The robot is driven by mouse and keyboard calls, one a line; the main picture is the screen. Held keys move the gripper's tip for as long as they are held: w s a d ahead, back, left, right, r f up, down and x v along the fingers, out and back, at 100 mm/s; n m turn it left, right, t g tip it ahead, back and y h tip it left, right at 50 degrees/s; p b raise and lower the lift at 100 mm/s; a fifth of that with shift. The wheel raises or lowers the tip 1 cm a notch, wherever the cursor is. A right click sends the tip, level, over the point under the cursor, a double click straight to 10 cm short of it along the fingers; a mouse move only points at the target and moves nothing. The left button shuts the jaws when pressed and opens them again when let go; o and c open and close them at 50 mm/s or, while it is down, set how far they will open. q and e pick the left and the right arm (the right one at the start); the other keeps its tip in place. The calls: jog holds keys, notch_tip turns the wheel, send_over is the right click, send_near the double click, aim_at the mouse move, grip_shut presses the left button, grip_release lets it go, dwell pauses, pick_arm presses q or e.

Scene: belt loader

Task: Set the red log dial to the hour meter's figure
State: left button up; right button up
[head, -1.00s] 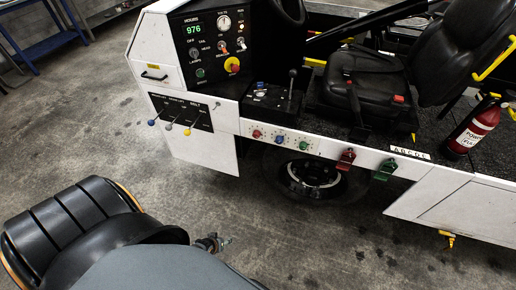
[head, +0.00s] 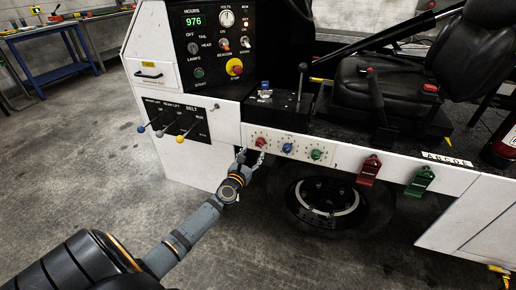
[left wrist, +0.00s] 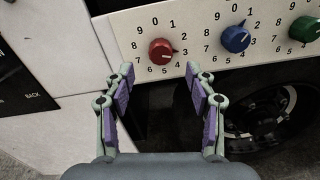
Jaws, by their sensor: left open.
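The hour meter (head: 194,21) on the black panel reads 976 in green digits. The red log dial (head: 260,142) is the leftmost of three dials on the white side panel. In the left wrist view the red dial (left wrist: 161,52) has figures around it, and its pointer seems to face right, near the 3. My left gripper (head: 251,158) is open and empty just below and in front of the red dial. In the left wrist view its fingers (left wrist: 160,72) stand apart, one either side of the red dial, below it in the picture. My right gripper is not in view.
A blue dial (head: 287,148) and a green dial (head: 316,154) sit right of the red one. Belt levers (head: 180,138) stick out at the left. A red latch (head: 369,170) and a green latch (head: 419,181) hang further right. A wheel (head: 327,200) is below.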

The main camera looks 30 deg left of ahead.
aim_at(259, 144)
pick_arm(q)
jog(key=b+x, duration=0.1)
jog(key=x, duration=0.4)
jog(key=shift+w+f, duration=0.1)
jog(key=shift+f, duration=0.1)
jog(key=shift+w+a+r, duration=0.1)
jog(key=shift+w, duration=0.55)
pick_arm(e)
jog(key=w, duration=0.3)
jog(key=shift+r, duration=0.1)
pick_arm(q)
jog(key=c, duration=1.2)
